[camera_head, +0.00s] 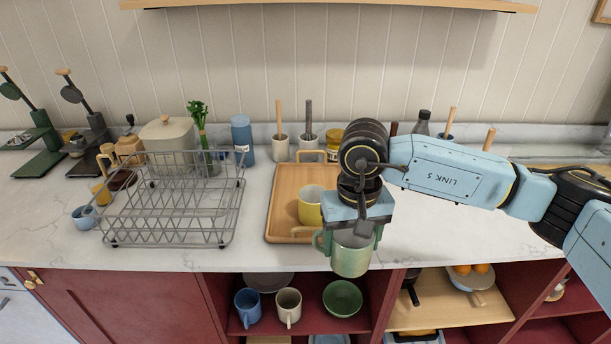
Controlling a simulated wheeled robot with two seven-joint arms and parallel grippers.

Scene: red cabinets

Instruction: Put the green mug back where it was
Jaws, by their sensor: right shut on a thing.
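The green mug (351,259) is held upright in my right gripper (353,228), which is shut on it from above. The mug's handle points left. In the head view it overlaps the counter's front edge, in front of the open red shelf below. A wooden tray (284,205) with end handles lies on the counter just behind and left of the mug. A yellow mug (311,205) stands on the tray, partly beside my right gripper. My left gripper is not in view.
A wire dish rack (172,205) stands left of the tray. The open shelf below holds a blue mug (248,307), a cream mug (288,306) and a green bowl (342,298). Jars and utensil pots line the wall. The counter (440,240) right of the tray is clear.

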